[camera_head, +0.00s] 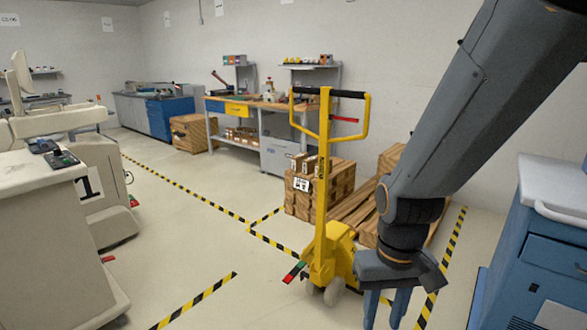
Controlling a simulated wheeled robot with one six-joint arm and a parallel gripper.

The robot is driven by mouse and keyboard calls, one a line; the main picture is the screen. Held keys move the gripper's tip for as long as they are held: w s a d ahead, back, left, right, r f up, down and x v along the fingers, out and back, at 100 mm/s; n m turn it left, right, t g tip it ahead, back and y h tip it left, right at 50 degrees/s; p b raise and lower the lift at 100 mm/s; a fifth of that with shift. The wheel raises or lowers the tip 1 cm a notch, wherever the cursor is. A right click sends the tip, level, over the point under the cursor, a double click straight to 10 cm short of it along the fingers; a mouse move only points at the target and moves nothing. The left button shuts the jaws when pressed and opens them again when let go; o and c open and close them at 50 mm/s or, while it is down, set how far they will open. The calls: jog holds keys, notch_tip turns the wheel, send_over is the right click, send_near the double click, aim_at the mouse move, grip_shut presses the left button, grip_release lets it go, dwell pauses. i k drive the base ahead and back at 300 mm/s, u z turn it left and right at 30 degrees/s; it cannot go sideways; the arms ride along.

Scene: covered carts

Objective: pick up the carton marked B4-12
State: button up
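No carton with a readable B4-12 mark shows. A stack of brown cartons (335,190) stands behind the yellow pallet truck; a white label (302,184) on its front is too small to read. My gripper (385,309) hangs at the lower right, in front of and to the right of the pallet truck. Its two blue fingers point down and stand apart, with nothing seen between them. The fingertips are close to the bottom edge of the picture. My arm hides part of the floor and wall behind it.
A yellow pallet truck (322,200) stands in the middle by wooden pallets (357,207). A blue cabinet (540,255) is at right, pale carts (50,235) at left. A workbench (245,107) and a wooden crate (192,132) line the back. Striped tape marks open floor at centre left.

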aim_at(296, 161)
jog(key=u, duration=0.45)
jog(key=i, duration=0.65)
jog(key=u, duration=0.9)
jog(key=i, duration=1.45)
jog(key=z, duration=0.3)
jog(key=i, duration=0.9)
jog(key=z, duration=1.4)
jog(key=i, duration=0.6)
jog(key=k, duration=0.6)
jog(key=u, duration=0.6)
